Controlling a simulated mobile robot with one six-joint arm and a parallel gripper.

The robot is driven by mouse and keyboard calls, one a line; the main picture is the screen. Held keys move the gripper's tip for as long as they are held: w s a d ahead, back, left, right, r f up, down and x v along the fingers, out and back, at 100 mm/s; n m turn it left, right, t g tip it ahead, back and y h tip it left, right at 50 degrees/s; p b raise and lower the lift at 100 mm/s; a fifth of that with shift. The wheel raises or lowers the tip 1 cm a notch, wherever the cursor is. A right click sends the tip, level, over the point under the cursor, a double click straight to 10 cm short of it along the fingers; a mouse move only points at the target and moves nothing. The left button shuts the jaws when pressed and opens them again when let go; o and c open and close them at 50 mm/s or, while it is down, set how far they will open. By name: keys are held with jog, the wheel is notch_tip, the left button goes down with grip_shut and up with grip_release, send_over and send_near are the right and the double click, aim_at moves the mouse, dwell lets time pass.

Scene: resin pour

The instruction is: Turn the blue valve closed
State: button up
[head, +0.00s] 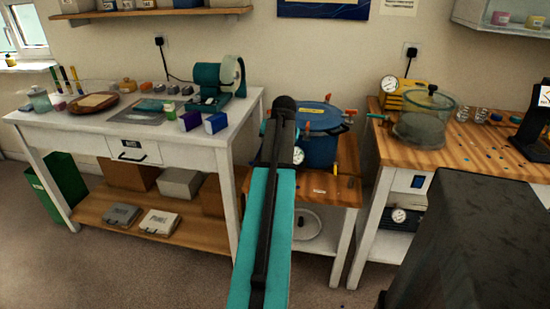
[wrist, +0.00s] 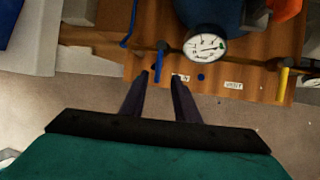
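In the wrist view, a valve with a dark blue lever (wrist: 162,52) is at the front edge of the wooden stand (wrist: 255,60), left of the gauge. Its lever runs roughly up and down in the picture. A small white label (wrist: 181,77) sits beside it, too small to read. My gripper (wrist: 160,76) shows two dark fingers, apart with nothing between them. The lever appears just beyond the fingertips, slightly above the gap; I cannot tell if they touch. In the head view, my arm hides the fingers and the valve.
A blue pressure pot (head: 320,148) with orange clamps and a white gauge (wrist: 205,45) stands behind the valve. A yellow-handled valve (wrist: 283,85) is to the right, near a VENT label (wrist: 233,85). Workbenches flank the stand, left (head: 80,125) and right (head: 460,155).

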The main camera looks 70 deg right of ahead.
jog(key=v, duration=0.8)
jog(key=shift+s+b, duration=0.15)
jog(key=shift+b, duration=0.3)
